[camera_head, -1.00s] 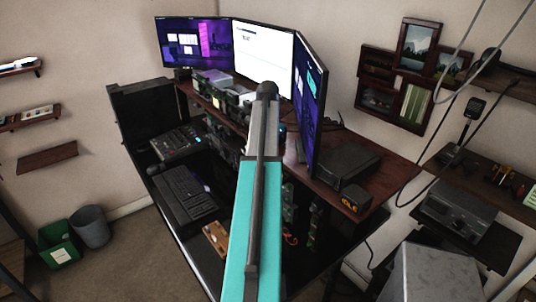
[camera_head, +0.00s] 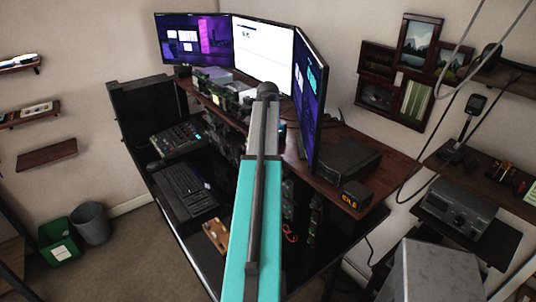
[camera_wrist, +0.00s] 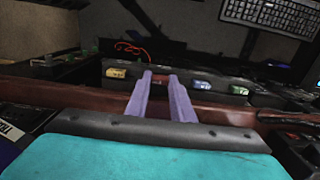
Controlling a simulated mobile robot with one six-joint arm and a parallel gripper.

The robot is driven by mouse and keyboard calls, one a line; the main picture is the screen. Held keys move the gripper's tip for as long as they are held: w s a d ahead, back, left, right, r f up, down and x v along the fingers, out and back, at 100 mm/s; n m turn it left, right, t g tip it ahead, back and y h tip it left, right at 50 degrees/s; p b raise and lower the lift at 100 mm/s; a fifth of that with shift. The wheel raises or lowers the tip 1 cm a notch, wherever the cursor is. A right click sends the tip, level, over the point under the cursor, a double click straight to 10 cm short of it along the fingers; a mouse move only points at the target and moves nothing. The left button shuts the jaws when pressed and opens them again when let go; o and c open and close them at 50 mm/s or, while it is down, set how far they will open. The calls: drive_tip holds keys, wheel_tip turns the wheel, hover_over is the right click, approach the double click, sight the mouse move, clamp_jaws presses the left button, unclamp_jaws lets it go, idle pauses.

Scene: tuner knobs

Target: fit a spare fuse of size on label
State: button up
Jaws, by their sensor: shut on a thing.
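In the wrist view, the two pale purple fingers of my gripper (camera_wrist: 160,80) reach forward over a brown wooden edge. They are close together, with a small dark reddish thing (camera_wrist: 160,87) between their tips, its shape too small to make out. In the head view my arm hides the gripper. No readable size label shows.
In the head view, a wooden desk shelf (camera_head: 390,178) carries three monitors (camera_head: 262,62), a black box (camera_head: 345,160) and a small display (camera_head: 355,195). A keyboard (camera_head: 185,190) and a mixer (camera_head: 178,138) sit lower left. A red cable (camera_wrist: 130,49) lies beyond the strip.

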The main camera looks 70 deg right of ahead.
drive_tip(key=shift+f, duration=0.3)
drive_tip(key=o, duration=1.1)
drive_tip(key=shift+r, duration=0.15)
drive_tip(key=shift+r+b, duration=2.45)
drive_tip(key=shift+r, duration=4.3)
